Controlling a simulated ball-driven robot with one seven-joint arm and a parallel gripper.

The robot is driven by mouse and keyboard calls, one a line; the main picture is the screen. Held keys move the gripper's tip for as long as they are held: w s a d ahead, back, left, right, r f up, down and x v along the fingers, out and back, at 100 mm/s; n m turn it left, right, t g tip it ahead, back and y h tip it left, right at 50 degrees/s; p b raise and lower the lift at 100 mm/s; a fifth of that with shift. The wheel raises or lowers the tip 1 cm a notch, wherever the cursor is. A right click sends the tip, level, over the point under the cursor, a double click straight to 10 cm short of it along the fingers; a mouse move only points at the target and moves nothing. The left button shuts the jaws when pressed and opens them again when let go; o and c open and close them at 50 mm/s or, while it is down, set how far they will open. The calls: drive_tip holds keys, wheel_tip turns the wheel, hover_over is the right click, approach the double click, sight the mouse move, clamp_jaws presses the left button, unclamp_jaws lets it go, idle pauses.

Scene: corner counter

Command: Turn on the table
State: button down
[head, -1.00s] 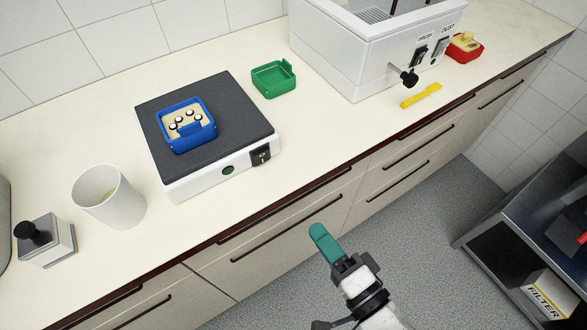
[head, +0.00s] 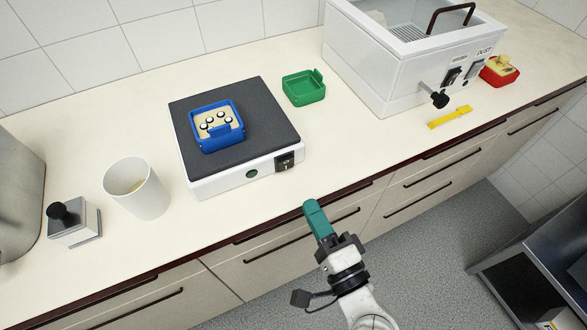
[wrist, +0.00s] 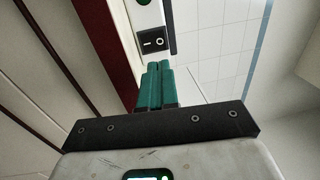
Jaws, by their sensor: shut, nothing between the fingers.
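The table (head: 188,122) is a low white box with a dark grey top on the counter. A black rocker switch (head: 285,161) and a round green light or button (head: 252,174) are on its front face. The switch also shows in the wrist view (wrist: 152,42), just beyond my fingertips. A blue tray (head: 217,140) with several small black-and-white pieces sits on the dark top. My gripper (head: 312,207) has teal fingers, shut and empty, in front of the counter edge, below and right of the switch and apart from it. The fingers also show in the wrist view (wrist: 158,68).
A green tray (head: 303,88) stands right of the table. A white machine (head: 385,80) with a black knob, a yellow tool (head: 450,117) and a red container (head: 499,71) are farther right. A white cup (head: 138,190) and a black-knobbed block (head: 75,222) stand left.

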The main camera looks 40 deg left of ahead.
sight(287, 160)
drive_tip(key=p+x, duration=0.2)
drive_tip(key=x, duration=0.7)
drive_tip(key=shift+s, duration=0.1)
drive_tip(key=r+p, duration=0.1)
drive_tip(key=p, duration=0.2)
drive_tip(key=shift+a, duration=0.15)
drive_tip(key=shift+a+r+h+p, duration=0.1)
drive_tip(key=shift+h+p, duration=0.3)
drive_tip(key=shift+p, duration=0.45)
drive_tip(key=shift+w, duration=0.25)
